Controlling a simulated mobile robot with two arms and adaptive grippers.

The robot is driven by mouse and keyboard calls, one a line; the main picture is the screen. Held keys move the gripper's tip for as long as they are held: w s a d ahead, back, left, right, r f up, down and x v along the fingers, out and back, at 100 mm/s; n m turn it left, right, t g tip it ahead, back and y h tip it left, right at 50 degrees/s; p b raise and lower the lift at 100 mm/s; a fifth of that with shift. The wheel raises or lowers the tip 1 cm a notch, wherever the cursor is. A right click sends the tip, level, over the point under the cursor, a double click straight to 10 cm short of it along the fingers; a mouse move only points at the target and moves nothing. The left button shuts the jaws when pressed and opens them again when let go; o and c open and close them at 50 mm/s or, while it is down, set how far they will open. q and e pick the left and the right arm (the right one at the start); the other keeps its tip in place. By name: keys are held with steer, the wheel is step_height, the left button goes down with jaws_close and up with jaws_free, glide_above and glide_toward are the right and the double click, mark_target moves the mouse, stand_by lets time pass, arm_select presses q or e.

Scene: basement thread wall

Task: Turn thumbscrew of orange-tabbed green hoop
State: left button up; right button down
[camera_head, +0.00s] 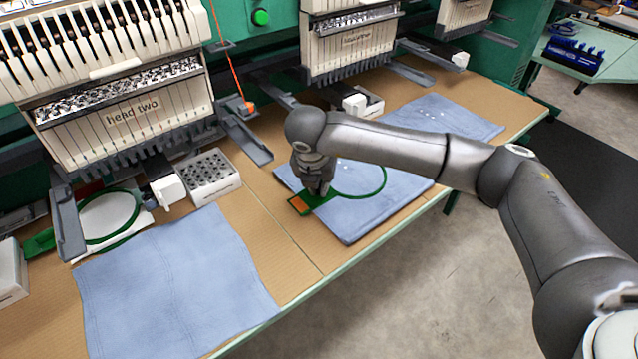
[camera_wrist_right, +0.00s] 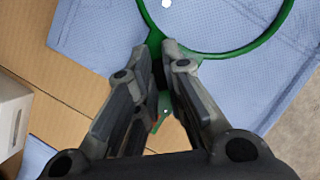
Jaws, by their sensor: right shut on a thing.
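The green hoop (camera_head: 384,180) lies on folded blue denim, its orange tab (camera_head: 301,206) at the near left end of its green bracket. My right gripper (camera_head: 318,188) reaches down from above onto the bracket between ring and tab. In the right wrist view its two fingertips (camera_wrist_right: 161,58) are closed together where the bracket meets the ring of the hoop (camera_wrist_right: 225,53). The thumbscrew is hidden between the fingers, and I cannot see how far it is turned. The tab is mostly covered by the fingers in that view. My left gripper is not in view.
A second green hoop (camera_head: 140,208) lies at the left under the "head two" machine (camera_head: 125,115). Another denim piece (camera_head: 165,285) lies in front of it. A white box with holes (camera_head: 208,178) stands between the hoops. The table's front edge (camera_head: 392,232) runs close by the denim.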

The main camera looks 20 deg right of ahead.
steer(key=c, duration=1.5)
jaws_free()
steer(key=v, duration=1.2)
steer(key=shift+a, duration=0.15)
